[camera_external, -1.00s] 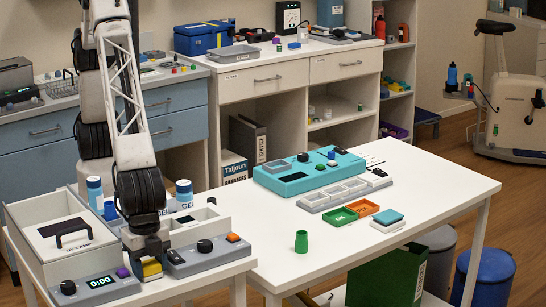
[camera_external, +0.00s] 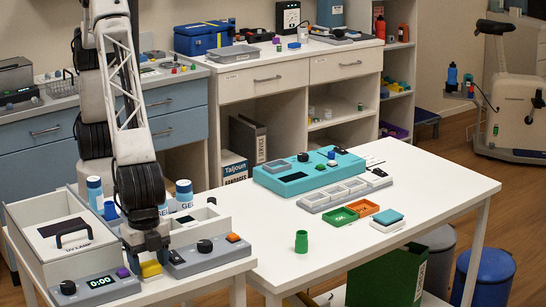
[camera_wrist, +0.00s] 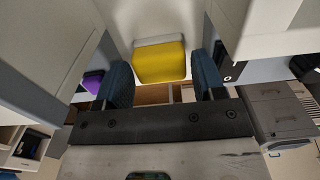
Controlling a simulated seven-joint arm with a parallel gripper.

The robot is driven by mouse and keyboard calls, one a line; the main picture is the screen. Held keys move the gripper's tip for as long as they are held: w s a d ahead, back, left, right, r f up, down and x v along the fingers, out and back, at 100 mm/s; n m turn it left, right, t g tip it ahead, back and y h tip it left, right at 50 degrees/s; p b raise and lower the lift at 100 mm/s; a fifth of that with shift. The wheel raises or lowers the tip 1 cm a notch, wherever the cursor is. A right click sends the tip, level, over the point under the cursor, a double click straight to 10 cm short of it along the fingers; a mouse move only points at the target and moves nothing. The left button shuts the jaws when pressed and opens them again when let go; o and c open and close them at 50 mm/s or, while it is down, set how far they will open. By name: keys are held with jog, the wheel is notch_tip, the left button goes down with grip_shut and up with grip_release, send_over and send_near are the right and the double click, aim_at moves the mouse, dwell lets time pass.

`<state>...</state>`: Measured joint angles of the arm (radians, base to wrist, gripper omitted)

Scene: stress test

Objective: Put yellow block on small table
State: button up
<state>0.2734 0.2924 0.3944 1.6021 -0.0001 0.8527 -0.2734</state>
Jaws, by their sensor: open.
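The yellow block (camera_external: 150,269) sits at the front of the smaller white table (camera_external: 205,284) at the left, between two grey devices. In the wrist view the yellow block (camera_wrist: 160,62) lies on a pale surface, beyond and between the fingertips. My gripper (camera_external: 148,252) is just above the block, pointing down. In the wrist view the two dark fingers of my gripper (camera_wrist: 163,72) are spread apart, with nothing held between them. The block appears free of both fingers.
A grey device with a timer display (camera_external: 98,283) is left of the block, another grey device (camera_external: 205,255) right. A white box with a black handle (camera_external: 62,240) stands behind.

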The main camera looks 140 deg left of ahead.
aim_at(149, 262)
notch_tip(149, 262, up, 11)
dwell(0.5)
dwell(0.6)
jog(key=s+a+r, duration=0.4)
jog(key=s+a, duration=0.1)
jog(key=s, duration=0.3)
jog(key=s+a+r+t, duration=0.1)
jog(key=s+a+r, duration=0.4)
jog(key=s, duration=0.4)
jog(key=s+a+r, duration=0.4)
jog(key=s+a, duration=0.1)
jog(key=s, duration=0.3)
jog(key=s+a+f, duration=0.1)
jog(key=s+a, duration=0.2)
jog(key=s, duration=1)
jog(key=s+a+f+t, duration=0.1)
jog(key=s+a, duration=0.3)
jog(key=s, duration=1)
jog(key=shift+s+a+f+t, duration=0.25)
jog(key=shift+a+f+t, duration=0.05)
jog(key=shift+f, duration=0.1)
